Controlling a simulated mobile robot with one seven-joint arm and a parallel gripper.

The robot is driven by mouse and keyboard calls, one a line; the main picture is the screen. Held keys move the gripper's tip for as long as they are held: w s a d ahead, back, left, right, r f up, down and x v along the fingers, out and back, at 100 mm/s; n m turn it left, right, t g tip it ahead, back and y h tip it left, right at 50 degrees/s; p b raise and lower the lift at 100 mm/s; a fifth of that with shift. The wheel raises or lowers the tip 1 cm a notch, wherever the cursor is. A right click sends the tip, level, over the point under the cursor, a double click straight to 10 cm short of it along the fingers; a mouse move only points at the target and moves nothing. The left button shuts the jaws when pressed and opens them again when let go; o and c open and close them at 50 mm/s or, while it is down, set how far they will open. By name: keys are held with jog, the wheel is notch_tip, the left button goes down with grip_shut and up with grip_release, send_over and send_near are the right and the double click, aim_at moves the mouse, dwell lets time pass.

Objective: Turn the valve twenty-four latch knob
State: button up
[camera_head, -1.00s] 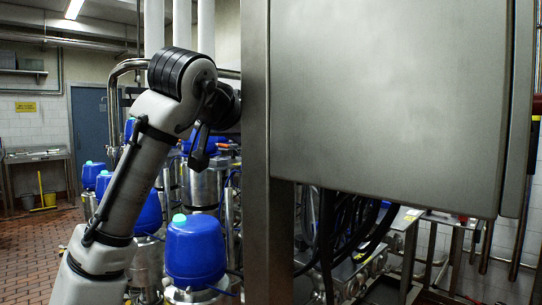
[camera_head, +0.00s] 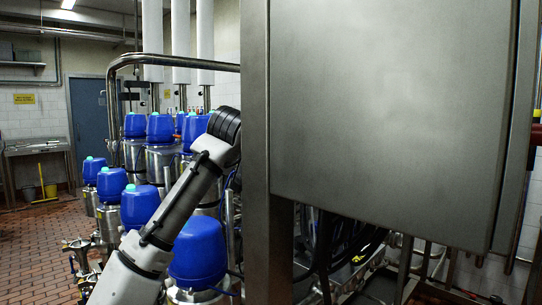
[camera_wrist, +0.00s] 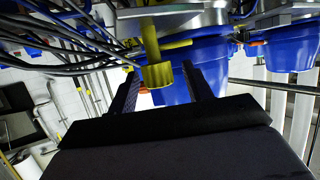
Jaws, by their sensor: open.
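In the wrist view, a yellow latch knob (camera_wrist: 157,75) with a short yellow stem shows near the middle. My gripper (camera_wrist: 159,74) is open, with one dark finger on each side of the knob. I see gaps between the knob and both fingers. How deep the knob sits between them is hard to tell. I cannot read a number on it, so I cannot tell that it is valve twenty-four's. A blue valve cap (camera_wrist: 213,60) is behind the knob. In the head view my gripper is hidden behind the steel post.
A steel cabinet (camera_head: 390,110) and its post (camera_head: 256,150) fill the right of the head view. Several blue-capped valves stand close left of the post, such as one cap (camera_head: 198,250). Dark hoses (camera_wrist: 65,45) run near my gripper in the wrist view. Open tiled floor (camera_head: 35,245) lies left.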

jog(key=shift+c, duration=0.2)
jog(key=c, duration=0.9)
